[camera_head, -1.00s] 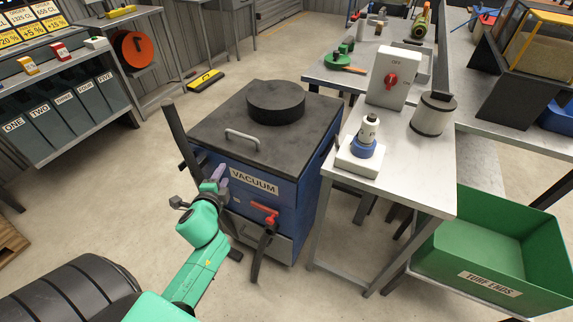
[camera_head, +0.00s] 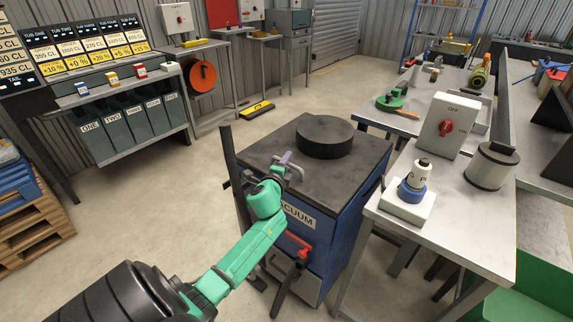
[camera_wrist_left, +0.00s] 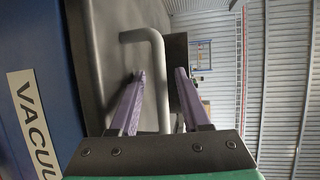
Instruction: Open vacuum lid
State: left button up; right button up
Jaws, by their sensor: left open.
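The vacuum (camera_head: 335,243) is a blue box with a dark grey lid (camera_head: 358,163) on top, and the lid looks shut. A grey bar handle (camera_head: 291,167) stands on the lid near its front edge, and a round black disc (camera_head: 325,136) sits farther back. My left gripper (camera_head: 283,160) is at the handle, with its purple fingers open. In the left wrist view, the handle (camera_wrist_left: 158,75) reaches between the two fingers of the left gripper (camera_wrist_left: 161,72). I cannot tell whether either finger touches it. My right gripper is not in view.
A red valve handle (camera_head: 299,243) is on the vacuum's front. A steel table (camera_head: 460,215) with a switch box (camera_head: 447,125) stands close on the right. A dark upright post (camera_head: 233,170) is left of the vacuum.

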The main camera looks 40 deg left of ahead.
pick_arm(q)
grip_shut()
dwell(1.4)
